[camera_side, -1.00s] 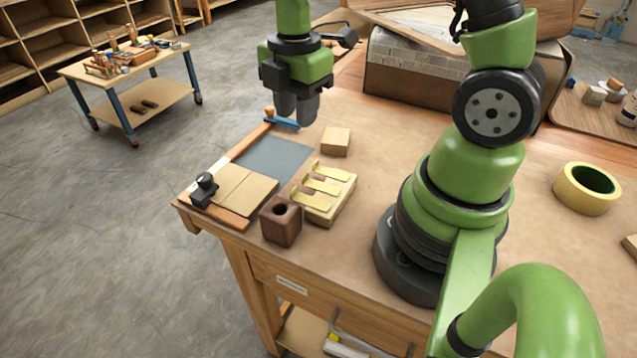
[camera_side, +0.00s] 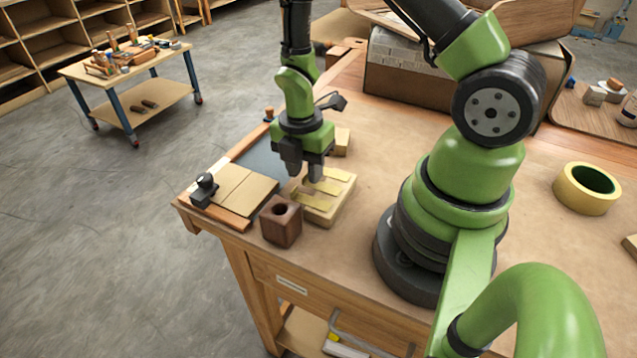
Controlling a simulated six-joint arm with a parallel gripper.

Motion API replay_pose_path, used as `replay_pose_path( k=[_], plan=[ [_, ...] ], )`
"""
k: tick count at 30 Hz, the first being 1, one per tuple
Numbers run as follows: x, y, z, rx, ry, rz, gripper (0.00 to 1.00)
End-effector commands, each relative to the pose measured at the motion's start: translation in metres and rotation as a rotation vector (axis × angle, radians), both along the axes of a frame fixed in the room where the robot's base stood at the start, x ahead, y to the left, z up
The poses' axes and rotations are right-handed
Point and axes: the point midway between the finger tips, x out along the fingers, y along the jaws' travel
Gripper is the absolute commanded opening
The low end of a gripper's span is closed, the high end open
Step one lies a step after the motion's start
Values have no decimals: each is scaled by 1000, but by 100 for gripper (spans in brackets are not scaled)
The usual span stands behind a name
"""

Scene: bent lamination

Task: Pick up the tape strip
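Yellow tape strips lie across a pale wooden block (camera_side: 345,203) on the bench: a far strip (camera_side: 338,174), a middle strip (camera_side: 328,187) and a near strip (camera_side: 314,201). The strips overhang the block's left edge, and the gripper hides the left ends of the farther ones. My gripper (camera_side: 305,178) points down over the left side of this block, close to the strips. Its two fingers are apart, with a gap between them, and no strip shows between them. I cannot tell whether a finger touches a strip.
A brown block with a hole (camera_side: 281,222) stands just in front of the strip block. Left are light boards (camera_side: 240,190) with a black clamp (camera_side: 204,188), and a grey-blue sheet (camera_side: 262,158). A small wooden block (camera_side: 342,141) sits behind. A yellow tape roll (camera_side: 587,188) lies far right.

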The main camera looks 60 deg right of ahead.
Motion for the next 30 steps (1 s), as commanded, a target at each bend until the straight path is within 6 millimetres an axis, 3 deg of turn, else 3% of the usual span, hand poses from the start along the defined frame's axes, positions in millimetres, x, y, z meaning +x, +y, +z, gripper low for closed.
replay_pose_path(
  k=[8, 13, 30],
  plan=[
    [0, 0, -5, 0, -1, -1, 32],
    [0, 0, -4, 0, -1, -1, 0],
    [1, 0, 3, -1, -3, 0, 0]
  ],
)
